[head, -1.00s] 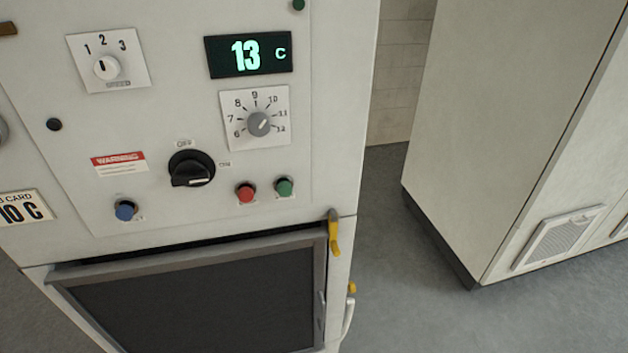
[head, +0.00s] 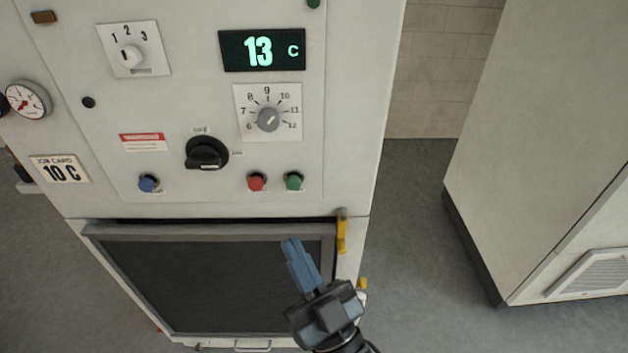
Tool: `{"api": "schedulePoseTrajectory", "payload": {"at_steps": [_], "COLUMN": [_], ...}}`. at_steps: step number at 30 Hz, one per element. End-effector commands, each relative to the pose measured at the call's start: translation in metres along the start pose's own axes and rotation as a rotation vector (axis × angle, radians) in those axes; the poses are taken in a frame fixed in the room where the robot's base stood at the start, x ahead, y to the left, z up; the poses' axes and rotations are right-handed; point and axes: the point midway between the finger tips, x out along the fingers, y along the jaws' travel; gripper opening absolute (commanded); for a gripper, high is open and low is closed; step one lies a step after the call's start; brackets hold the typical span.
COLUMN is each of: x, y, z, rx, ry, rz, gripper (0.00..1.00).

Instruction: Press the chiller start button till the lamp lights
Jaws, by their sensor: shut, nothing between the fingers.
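The white machine panel carries a green button (head: 294,180), a red button (head: 256,181) and a blue button (head: 148,183) in its lower row. Which one is the chiller start button, I cannot read. A small dark green lamp (head: 313,3) at the top edge looks unlit and is partly cut off. My gripper (head: 291,243) is shut and empty, its blue fingers pointing up, below the red and green buttons and apart from them. It hides part of the dark door.
The display (head: 262,49) reads 13 C. A black rotary switch (head: 206,153), a numbered dial (head: 268,119) and a job card (head: 60,169) reading 10 C are on the panel. A yellow latch (head: 342,232) sits at the dark door's (head: 190,285) upper right. A cabinet (head: 540,130) stands right.

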Motion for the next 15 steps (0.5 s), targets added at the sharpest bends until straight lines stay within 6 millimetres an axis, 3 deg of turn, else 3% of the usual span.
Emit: {"api": "schedulePoseTrajectory", "payload": {"at_steps": [15], "x": [0.0083], "y": [-0.0020], "z": [0.0008], "rx": [0.003], "ry": [0.014], "rz": [-0.007], "gripper": [0.00]}}
